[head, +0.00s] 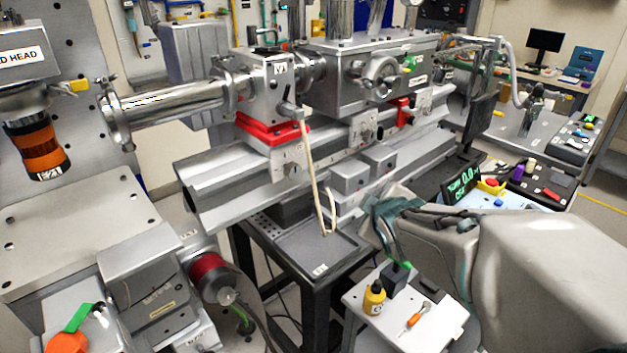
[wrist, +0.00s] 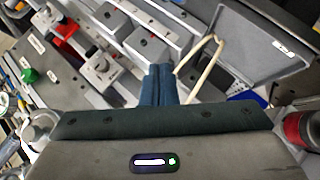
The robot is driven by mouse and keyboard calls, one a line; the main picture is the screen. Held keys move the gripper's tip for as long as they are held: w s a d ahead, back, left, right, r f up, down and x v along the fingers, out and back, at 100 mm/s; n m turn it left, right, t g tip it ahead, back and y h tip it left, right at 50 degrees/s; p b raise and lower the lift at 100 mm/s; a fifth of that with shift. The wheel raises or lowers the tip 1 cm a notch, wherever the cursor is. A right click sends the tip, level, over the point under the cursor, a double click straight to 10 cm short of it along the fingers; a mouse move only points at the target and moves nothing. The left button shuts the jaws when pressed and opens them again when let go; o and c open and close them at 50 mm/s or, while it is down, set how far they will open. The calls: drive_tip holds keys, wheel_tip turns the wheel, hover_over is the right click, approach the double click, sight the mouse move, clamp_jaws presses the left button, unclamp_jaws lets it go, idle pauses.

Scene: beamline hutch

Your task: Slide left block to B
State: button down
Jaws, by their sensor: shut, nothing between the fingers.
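Several block-like carriages sit along the long metal rail (head: 225,195). The leftmost is a silver block (head: 290,165) under a red plate, with a scale strip beside it. Another carriage (head: 362,130) stands further right. Two plain grey blocks (head: 349,177) sit side by side on the rail's front ledge; I cannot tell which block the task means. No letter B is legible. My gripper (head: 372,212) is in front of these blocks, apart from them in the head view. In the wrist view its dark blue fingers (wrist: 158,72) are together and empty, near a grey block (wrist: 147,42).
A beige looped rod (head: 312,165) hangs from the V1 unit to the dark tray (head: 318,250), close to my fingers in the wrist view (wrist: 205,62). A small table (head: 350,300) below holds a yellow bottle (head: 374,298) and an orange screwdriver (head: 412,320).

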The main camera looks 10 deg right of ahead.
sight(350, 177)
drive_tip(key=w+a+f+n+t+y+b, duration=0.5)
drive_tip(key=w+f+n+y+b, duration=0.15)
drive_tip(key=n+b, duration=0.45)
drive_tip(key=shift+n+y, duration=0.25)
drive_tip(key=shift+n, duration=0.15)
drive_tip(key=w, duration=0.6)
drive_tip(key=w+p, duration=0.1)
drive_tip(key=w, duration=0.3)
drive_tip(key=shift+a, duration=0.3)
drive_tip(key=shift+w+d, duration=0.3)
drive_tip(key=shift+f, duration=0.1)
